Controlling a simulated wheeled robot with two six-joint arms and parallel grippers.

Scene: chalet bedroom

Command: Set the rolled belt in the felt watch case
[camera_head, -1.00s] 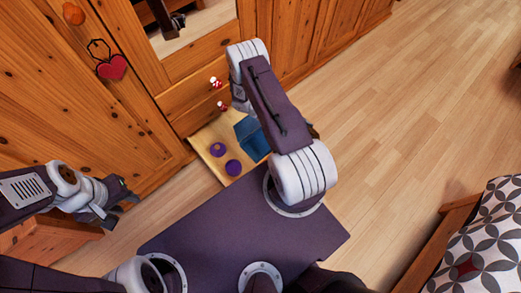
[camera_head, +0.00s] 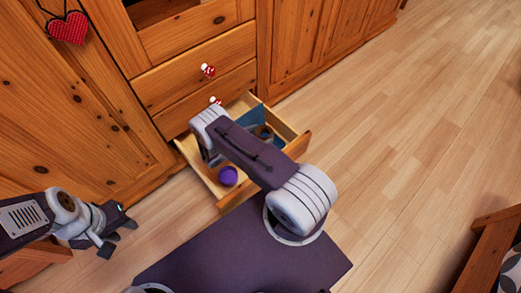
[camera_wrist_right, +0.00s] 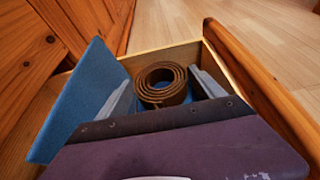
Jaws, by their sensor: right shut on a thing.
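The brown rolled belt (camera_wrist_right: 162,84) shows as a coil in the right wrist view. My right gripper (camera_wrist_right: 166,94) is shut on it, one finger on each side. Blue felt shows beneath and beside the coil, so the belt is at or over the inside of the blue felt watch case (camera_wrist_right: 75,105); whether it touches the bottom I cannot tell. The case's tall blue panel stands up at the left. In the head view the case (camera_head: 257,115) is in the open drawer, partly behind my right arm. My left gripper (camera_head: 120,235) is open and empty over the floor.
The open wooden drawer (camera_head: 236,194) has raised walls close around the case. A purple round item (camera_head: 228,176) lies in it. The cabinet front (camera_head: 195,55) rises behind. Bare floor (camera_head: 400,130) lies to the right, with wooden furniture (camera_head: 488,240) at the lower right.

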